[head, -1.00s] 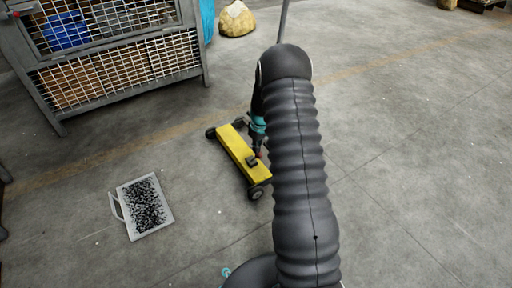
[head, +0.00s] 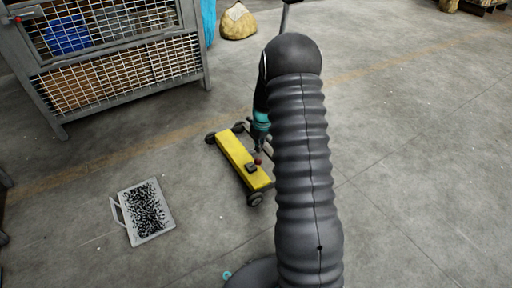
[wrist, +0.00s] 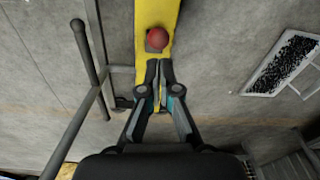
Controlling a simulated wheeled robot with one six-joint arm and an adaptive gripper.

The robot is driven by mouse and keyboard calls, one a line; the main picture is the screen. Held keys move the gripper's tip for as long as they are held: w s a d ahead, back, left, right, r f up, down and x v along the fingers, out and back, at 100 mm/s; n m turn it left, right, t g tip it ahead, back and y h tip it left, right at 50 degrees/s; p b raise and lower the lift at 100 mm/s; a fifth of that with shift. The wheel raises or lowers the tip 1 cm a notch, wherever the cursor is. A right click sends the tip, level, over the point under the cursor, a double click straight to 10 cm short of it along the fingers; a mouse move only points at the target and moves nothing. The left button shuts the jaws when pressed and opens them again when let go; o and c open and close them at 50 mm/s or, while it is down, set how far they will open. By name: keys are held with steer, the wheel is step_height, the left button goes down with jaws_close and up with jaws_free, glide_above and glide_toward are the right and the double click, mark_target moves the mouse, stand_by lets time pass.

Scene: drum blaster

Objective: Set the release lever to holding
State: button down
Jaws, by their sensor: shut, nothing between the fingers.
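The yellow sweeper bar (head: 235,154) stands on wheels on the floor, partly hidden behind my arm. It also shows in the wrist view (wrist: 155,12). On it is a small dark block (head: 251,168) with the release lever's red ball knob (head: 258,161) beside it. In the wrist view the red knob (wrist: 158,39) stands just beyond my fingertips over a dark base. The lever's shaft is hidden under the knob. My gripper (wrist: 159,64) is shut and empty, over the yellow bar. In the head view my gripper (head: 259,147) is just above the knob. I cannot tell whether it touches it.
A tray of dark bits (head: 148,211) with a handle lies on the floor to the left. A mesh cage (head: 120,80) stands at the back left, and a tan sack (head: 238,21) behind. A grey tubular frame (wrist: 85,100) rises beside the bar.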

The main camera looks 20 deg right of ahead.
steer(key=shift+s+d+r, duration=0.2)
steer(key=shift+s+r, duration=0.55)
steer(key=shift+s, duration=0.15)
steer(key=shift+s+d+r, duration=0.2)
steer(key=shift+s+r, duration=0.5)
steer(key=shift+s, duration=0.2)
steer(key=s+a+m+g, duration=0.1)
steer(key=s+a+m, duration=0.15)
steer(key=s, duration=0.35)
steer(key=s+a+r+t+p, duration=0.2)
steer(key=s+a+r, duration=0.2)
steer(key=s+r, duration=0.4)
steer(key=s+a+r+t+p, duration=0.2)
steer(key=s+a+r, duration=0.3)
steer(key=r, duration=1.1)
steer(key=s+a+r+t+p, duration=0.1)
steer(key=s+a+r, duration=0.4)
steer(key=s+r, duration=0.6)
steer(key=shift+s+a+r+m+t+h+p, duration=0.15)
steer(key=shift+r+m+t+h+p, duration=0.15)
steer(key=shift+r+m+t+p, duration=0.25)
